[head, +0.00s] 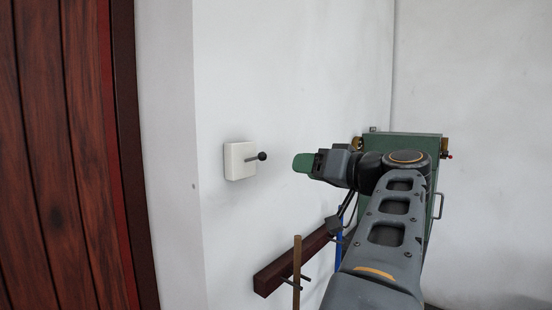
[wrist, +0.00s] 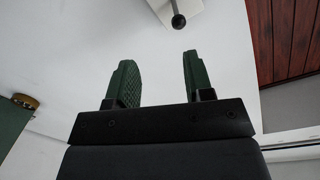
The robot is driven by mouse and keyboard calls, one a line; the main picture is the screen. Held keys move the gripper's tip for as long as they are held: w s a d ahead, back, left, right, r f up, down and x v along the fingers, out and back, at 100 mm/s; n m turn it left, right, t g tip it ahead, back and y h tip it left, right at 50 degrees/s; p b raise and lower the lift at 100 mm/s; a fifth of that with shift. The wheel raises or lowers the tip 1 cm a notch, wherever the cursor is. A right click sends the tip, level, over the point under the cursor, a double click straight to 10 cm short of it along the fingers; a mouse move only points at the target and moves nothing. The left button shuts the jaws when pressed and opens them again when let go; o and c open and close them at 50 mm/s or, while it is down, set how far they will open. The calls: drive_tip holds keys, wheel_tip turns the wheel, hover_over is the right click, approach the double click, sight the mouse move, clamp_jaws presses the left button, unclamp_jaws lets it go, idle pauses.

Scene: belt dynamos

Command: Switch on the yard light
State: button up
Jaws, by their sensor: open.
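A white switch box (head: 239,161) is fixed to the white wall. A short dark lever with a black ball knob (head: 262,156) sticks out from it to the right. My gripper (head: 303,163) is to the right of the knob with a clear gap, at about the same height in the head view. In the wrist view my gripper (wrist: 157,75) shows two green fingers set apart with nothing between them. The knob (wrist: 178,21) shows beyond the right finger, and part of the switch box (wrist: 160,6) is at the top edge. The lamp is not seen.
A dark red wooden rail (head: 290,262) with pegs is on the wall below, with a brown stick (head: 297,265) in front of it. A green cabinet (head: 432,178) stands behind my arm. A wooden door (head: 60,150) is at left. The wall around the switch is bare.

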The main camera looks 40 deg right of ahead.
sight(264, 157)
drive_tip(key=w+a+p, duration=0.1)
drive_tip(key=w, duration=0.3)
drive_tip(key=w+a+n+p, duration=0.1)
drive_tip(key=w+p, duration=0.1)
drive_tip(key=w, duration=0.3)
drive_tip(key=w+a+r+n+y+p, duration=0.1)
drive_tip(key=w+a, duration=0.1)
drive_tip(key=w, duration=0.2)
drive_tip(key=shift+w+r, duration=0.1)
drive_tip(key=shift+w, duration=0.05)
